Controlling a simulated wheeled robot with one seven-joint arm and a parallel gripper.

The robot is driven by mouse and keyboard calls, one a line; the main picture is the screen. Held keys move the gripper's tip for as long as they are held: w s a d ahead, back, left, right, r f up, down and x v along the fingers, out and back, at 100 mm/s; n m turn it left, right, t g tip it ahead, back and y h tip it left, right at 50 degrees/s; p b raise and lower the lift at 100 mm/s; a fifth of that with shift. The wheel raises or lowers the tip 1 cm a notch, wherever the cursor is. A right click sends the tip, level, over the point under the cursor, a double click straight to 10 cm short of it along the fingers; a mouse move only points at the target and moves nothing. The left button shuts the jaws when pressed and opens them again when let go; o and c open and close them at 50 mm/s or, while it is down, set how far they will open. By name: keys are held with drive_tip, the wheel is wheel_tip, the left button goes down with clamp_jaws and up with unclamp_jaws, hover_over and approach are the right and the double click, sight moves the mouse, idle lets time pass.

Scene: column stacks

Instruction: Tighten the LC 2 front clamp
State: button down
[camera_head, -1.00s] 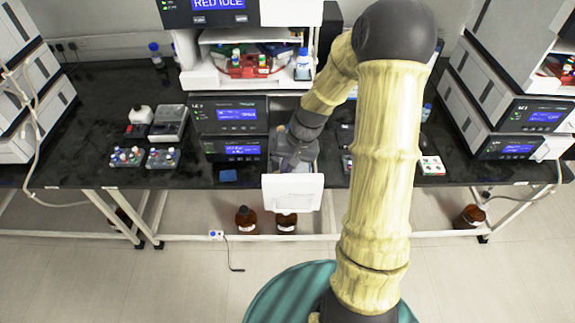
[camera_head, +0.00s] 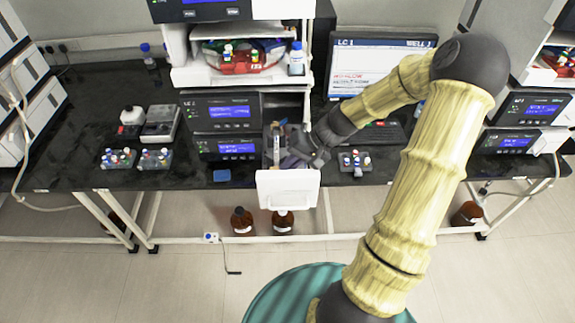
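My gripper (camera_head: 290,150) is at the right front of the middle instrument stack, just above and behind a white panel (camera_head: 288,189) that stands out in front of the bench edge. The gripper's fingers are small, dark and mixed with grey parts there, so I cannot tell whether they are open or shut or touch anything. The LC 2 front clamp cannot be made out; the gripper and the white panel may hide it. Two dark modules with blue displays, an upper one (camera_head: 221,112) and a lower one (camera_head: 227,148), stand left of the gripper; their small labels are hard to read.
A monitor (camera_head: 383,62) reading LC 1 stands behind my arm, with a keyboard below. Vial racks (camera_head: 117,159) and a blue pad (camera_head: 234,176) lie left; another small rack (camera_head: 355,162) is right of the gripper. Brown bottles (camera_head: 242,221) stand under the bench.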

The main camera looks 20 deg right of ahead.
drive_tip(key=shift+d+f+y, duration=0.2)
drive_tip(key=shift+d+y, duration=0.05)
drive_tip(key=shift+y, duration=0.25)
drive_tip(key=shift+s, duration=0.1)
drive_tip(key=c, duration=1.6)
unclamp_jaws()
drive_tip(key=shift+d+b, duration=0.1)
drive_tip(key=shift+b, duration=0.2)
drive_tip(key=v, duration=0.5)
drive_tip(key=b+v, duration=0.1)
drive_tip(key=v, duration=1.1)
drive_tip(key=shift+s+d+f+b, duration=0.1)
drive_tip(key=shift+s+d+b, duration=0.15)
drive_tip(key=shift+s+b, duration=0.15)
drive_tip(key=shift+w, duration=0.1)
